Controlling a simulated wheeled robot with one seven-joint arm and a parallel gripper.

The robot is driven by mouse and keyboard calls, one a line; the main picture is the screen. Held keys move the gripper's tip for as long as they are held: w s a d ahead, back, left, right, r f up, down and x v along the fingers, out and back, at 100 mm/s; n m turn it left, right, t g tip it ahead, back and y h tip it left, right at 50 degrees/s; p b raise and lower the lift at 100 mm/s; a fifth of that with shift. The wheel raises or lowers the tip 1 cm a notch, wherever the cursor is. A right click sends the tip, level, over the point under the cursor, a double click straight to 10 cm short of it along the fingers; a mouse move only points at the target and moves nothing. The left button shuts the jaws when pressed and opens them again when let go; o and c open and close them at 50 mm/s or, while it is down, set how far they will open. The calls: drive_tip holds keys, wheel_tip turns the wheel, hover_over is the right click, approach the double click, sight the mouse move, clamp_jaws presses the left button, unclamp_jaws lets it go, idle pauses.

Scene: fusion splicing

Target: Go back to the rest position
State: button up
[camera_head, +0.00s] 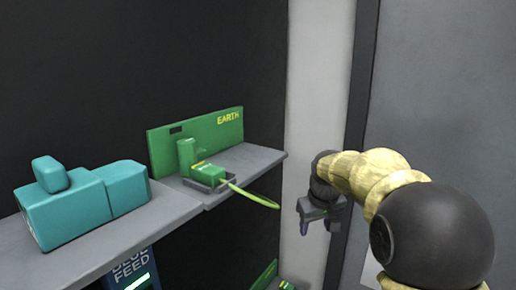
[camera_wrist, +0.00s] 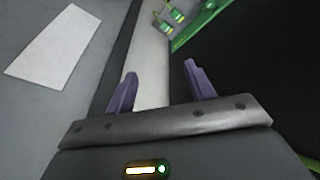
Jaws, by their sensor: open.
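My gripper (camera_head: 318,222) hangs at the end of my arm, to the right of the grey shelf and in front of the pale wall strip. In the wrist view its two purple fingers (camera_wrist: 160,88) stand wide apart with nothing between them. The green EARTH panel (camera_head: 225,128) stands on the shelf at the left, apart from my gripper. A green connector block (camera_head: 208,173) sits in a small dark holder before the panel. A green-yellow cable (camera_head: 252,196) runs from the block and ends in free air left of my gripper.
A teal device (camera_head: 85,203) stands on the grey shelf (camera_head: 150,212) at the left. A BLUE FEED panel (camera_head: 132,272) is below it. Another green panel (camera_head: 266,276) shows low down, and green parts also show in the wrist view (camera_wrist: 205,18). A white sheet (camera_wrist: 55,45) lies on grey.

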drive_tip(key=s+f+m+g+b, duration=0.1)
drive_tip(key=s+f+m+b, duration=0.2)
drive_tip(key=s+f, duration=1.6)
drive_tip(key=s+b, duration=0.1)
drive_tip(key=s, duration=0.2)
drive_tip(key=shift+s+d+f, duration=0.15)
drive_tip(key=shift+s+f, duration=0.05)
drive_tip(key=shift+s, duration=0.1)
